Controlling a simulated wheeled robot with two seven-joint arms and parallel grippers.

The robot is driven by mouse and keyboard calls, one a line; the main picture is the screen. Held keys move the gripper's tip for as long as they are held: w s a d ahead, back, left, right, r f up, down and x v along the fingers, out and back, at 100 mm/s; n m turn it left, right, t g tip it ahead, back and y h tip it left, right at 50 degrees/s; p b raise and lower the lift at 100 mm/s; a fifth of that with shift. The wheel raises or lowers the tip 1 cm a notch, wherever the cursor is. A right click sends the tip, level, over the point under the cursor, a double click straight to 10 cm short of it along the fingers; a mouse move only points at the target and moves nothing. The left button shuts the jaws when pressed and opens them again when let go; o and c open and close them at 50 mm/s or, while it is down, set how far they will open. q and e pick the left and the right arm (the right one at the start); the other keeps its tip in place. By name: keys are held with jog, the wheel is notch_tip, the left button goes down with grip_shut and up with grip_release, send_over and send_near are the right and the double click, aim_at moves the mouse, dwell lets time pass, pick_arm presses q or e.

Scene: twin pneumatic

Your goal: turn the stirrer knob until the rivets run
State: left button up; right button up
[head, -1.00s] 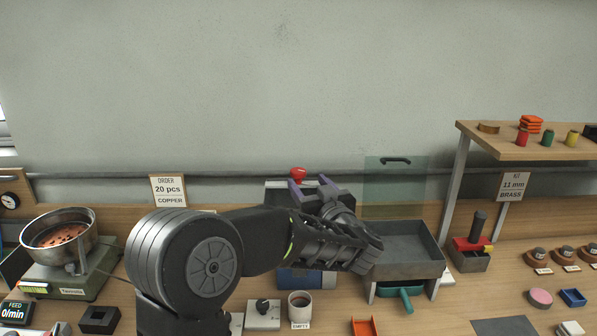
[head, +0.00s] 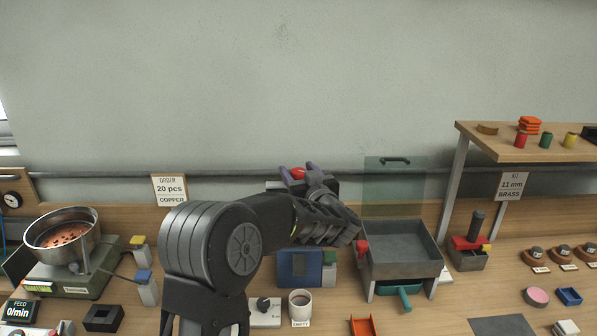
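A black knob (head: 264,303) on a pale box stands at the front of the bench, just right of my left arm. No label on it is readable, so I cannot tell if it is the stirrer knob. A metal bowl (head: 88,238) at the left holds copper-coloured rivets (head: 62,234) on a green-grey base. The feed display (head: 17,309) reads 0/min. My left gripper (head: 300,174) is open, its purple fingers apart at the back of the bench, with a red knob (head: 297,174) showing between them. I cannot tell whether they touch it. My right gripper is not in view.
A white cup (head: 300,305) stands beside the black knob. A grey tray (head: 402,247) on legs is right of my gripper. A wooden shelf (head: 520,145) is at the right.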

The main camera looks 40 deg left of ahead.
pick_arm(q)
grip_shut()
jog(key=shift+s+m+t+h+b, duration=0.1)
jog(key=shift+m+t+h+b, duration=0.6)
jog(key=shift+t+b, duration=0.1)
jog(key=shift+o, duration=0.7)
grip_release()
jog(key=shift+d, duration=0.1)
